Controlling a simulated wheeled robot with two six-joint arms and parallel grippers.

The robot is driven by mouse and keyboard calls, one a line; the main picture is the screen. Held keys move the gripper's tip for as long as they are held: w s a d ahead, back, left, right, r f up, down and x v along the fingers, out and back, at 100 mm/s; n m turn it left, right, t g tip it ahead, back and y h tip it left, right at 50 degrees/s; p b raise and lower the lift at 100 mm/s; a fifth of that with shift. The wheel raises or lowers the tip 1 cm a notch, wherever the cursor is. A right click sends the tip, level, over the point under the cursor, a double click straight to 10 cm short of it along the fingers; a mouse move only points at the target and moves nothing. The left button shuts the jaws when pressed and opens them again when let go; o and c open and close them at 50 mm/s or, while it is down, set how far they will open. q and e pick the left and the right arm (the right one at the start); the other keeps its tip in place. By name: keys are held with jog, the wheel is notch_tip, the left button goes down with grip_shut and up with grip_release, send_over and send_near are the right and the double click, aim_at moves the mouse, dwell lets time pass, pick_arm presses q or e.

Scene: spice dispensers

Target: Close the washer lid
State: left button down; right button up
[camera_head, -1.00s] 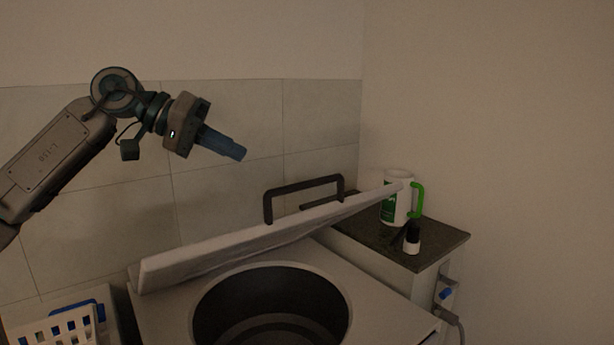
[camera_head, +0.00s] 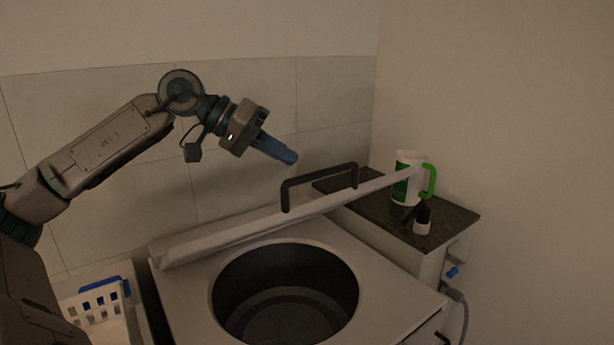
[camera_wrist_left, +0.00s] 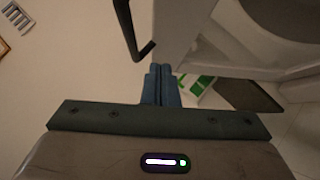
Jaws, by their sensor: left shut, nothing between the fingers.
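The washer (camera_head: 395,290) is a white top-loader with a round dark drum opening (camera_head: 285,285). Its lid (camera_head: 230,232) is open, tilted up at the back of the washer and seen nearly edge-on. A dark handle (camera_head: 318,178) stands on the lid's far side. My left gripper (camera_head: 292,158) is shut and empty, above and behind the lid, left of and close to the handle in the picture. In the left wrist view my left gripper's blue fingers (camera_wrist_left: 163,85) are together, near the dark handle (camera_wrist_left: 135,38) and the pale lid (camera_wrist_left: 178,30). My right gripper is not in view.
A dark counter (camera_head: 440,228) to the right holds a white and green container (camera_head: 402,180) with a green handle and a small black and white bottle (camera_head: 422,220). A white basket (camera_head: 98,303) stands at the lower left. A tiled wall (camera_head: 235,185) is behind.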

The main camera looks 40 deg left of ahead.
aim_at(304, 178)
pick_arm(q)
jog(key=p+x, duration=0.3)
jog(key=p, duration=0.1)
jog(key=shift+w+d+r, duration=0.1)
jog(key=shift+w+d, duration=0.1)
jog(key=f, duration=0.1)
jog(key=d+f+b, duration=0.1)
jog(key=shift+s+d+f, duration=0.15)
jog(key=shift+f, duration=0.25)
jog(key=shift+s+d+f, duration=0.2)
jog(key=shift+d+f, duration=0.25)
jog(key=shift+d, duration=0.05)
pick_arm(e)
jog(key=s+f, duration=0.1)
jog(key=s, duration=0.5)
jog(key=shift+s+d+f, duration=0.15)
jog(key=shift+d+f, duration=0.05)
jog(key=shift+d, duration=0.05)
pick_arm(q)
jog(key=shift+d+f, duration=0.15)
